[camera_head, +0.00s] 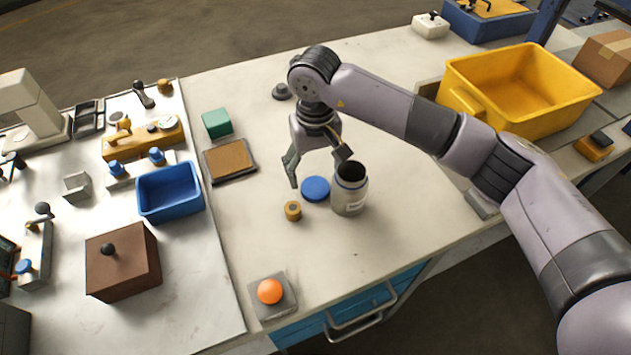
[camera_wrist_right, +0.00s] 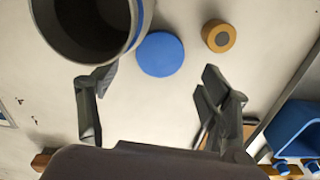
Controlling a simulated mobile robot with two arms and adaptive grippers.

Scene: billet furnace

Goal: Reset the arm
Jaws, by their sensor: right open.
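My right gripper (camera_head: 317,170) is open and empty above the table, and it also shows in the right wrist view (camera_wrist_right: 150,95). Its arm comes in from the right of the head view. A grey open jar (camera_head: 350,190) stands upright in front of it, close to one finger, and also shows in the wrist view (camera_wrist_right: 132,40). A blue disc, like a lid, (camera_head: 315,189) lies flat beside the jar. A small brass ring-like piece (camera_head: 292,211) lies to the left of the jar. My left gripper is not in view.
A yellow bin (camera_head: 455,100) stands at the right. A blue tray (camera_head: 171,212), brown box (camera_head: 122,277), green block (camera_head: 217,123) and brown-topped pad (camera_head: 230,160) are on the left. An orange button (camera_head: 270,291) sits near the front edge. The table behind the gripper is mostly clear.

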